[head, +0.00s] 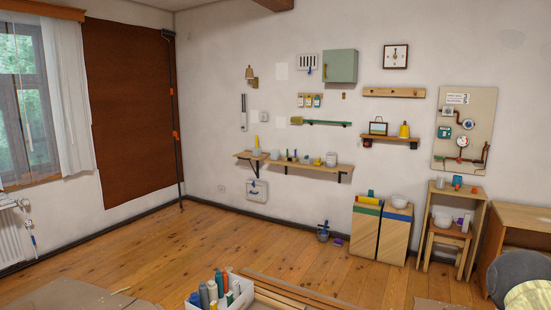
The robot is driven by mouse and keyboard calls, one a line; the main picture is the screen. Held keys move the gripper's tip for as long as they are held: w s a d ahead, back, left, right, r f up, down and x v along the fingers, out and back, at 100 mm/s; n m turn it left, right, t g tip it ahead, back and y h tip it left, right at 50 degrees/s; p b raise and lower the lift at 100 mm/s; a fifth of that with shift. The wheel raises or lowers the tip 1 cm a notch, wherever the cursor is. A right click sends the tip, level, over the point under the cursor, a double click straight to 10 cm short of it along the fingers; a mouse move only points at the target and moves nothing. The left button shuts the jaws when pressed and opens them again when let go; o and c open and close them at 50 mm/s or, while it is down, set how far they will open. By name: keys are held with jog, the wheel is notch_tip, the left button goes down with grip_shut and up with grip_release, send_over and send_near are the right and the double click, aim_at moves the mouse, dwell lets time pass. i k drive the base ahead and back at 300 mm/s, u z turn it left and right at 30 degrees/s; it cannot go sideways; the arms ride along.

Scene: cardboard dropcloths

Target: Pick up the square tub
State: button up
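I cannot tell for sure which thing is the square tub; the small containers are too far off to make out their shape. A pale tub-like container (331,159) stands near the right end of the long wall shelf, and a greyish container (275,155) stands further left on it. A white open box (243,298) at the bottom centre holds several bottles. A small purple thing (338,242) lies on the floor by the wall. My gripper is not in view.
The long wall shelf (300,170) is on the back wall. Two low cabinets (366,232) with a white bowl (399,201) stand right of it. A wooden stand (479,225) is further right. Planks (285,290) lie in front. The middle floor is clear.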

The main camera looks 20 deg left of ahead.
aim_at(274, 154)
jog(key=u, duration=2.55)
jog(key=i, duration=4.95)
jog(key=z, duration=2.2)
